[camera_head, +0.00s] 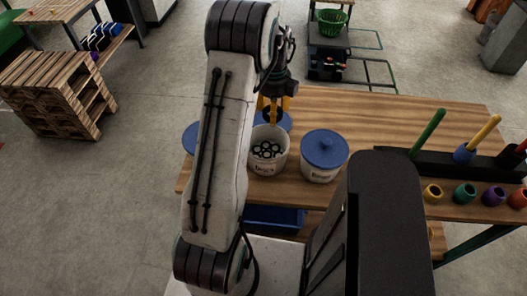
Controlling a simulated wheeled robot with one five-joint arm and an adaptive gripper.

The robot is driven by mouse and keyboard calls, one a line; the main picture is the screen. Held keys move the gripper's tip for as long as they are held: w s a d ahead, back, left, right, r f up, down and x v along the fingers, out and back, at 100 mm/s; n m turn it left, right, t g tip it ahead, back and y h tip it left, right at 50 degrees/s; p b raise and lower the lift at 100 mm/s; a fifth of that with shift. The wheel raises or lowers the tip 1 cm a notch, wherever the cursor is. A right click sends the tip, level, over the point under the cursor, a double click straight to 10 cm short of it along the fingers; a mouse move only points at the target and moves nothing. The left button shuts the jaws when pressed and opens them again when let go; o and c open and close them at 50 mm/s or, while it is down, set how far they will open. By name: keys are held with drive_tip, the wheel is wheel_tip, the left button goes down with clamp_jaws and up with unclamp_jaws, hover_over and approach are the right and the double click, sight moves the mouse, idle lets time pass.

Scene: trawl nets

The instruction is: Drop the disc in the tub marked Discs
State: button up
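My gripper (272,113), with yellow fingers, hangs over the back of an open white tub (280,160) on the wooden table. A dark round piece, which looks like the disc (271,116), shows between the fingertips; its outline is small and partly hidden. The tub's front label is small and seems to read Discs. Several black ring-like discs lie inside it. My gripper appears shut on the dark piece, above the tub's rim. My arm hides part of the tub's left side.
A blue-lidded white tub (324,158) stands right of the open one. Other blue lids show behind and left, partly hidden by my arm. A black rack with coloured pegs (427,131) and several coloured rings are at the table's right. Bare table (370,110) lies behind the tubs.

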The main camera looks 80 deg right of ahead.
wheel_tip(320, 180, down, 6)
drive_tip(key=b, duration=0.3)
drive_tip(key=shift+r+b, duration=0.25)
drive_tip(key=shift+b, duration=0.1)
drive_tip(key=o, duration=1.2)
drive_tip(key=shift+r, duration=0.1)
wheel_tip(320, 180, up, 12)
drive_tip(key=shift+f, duration=0.1)
idle(0.6)
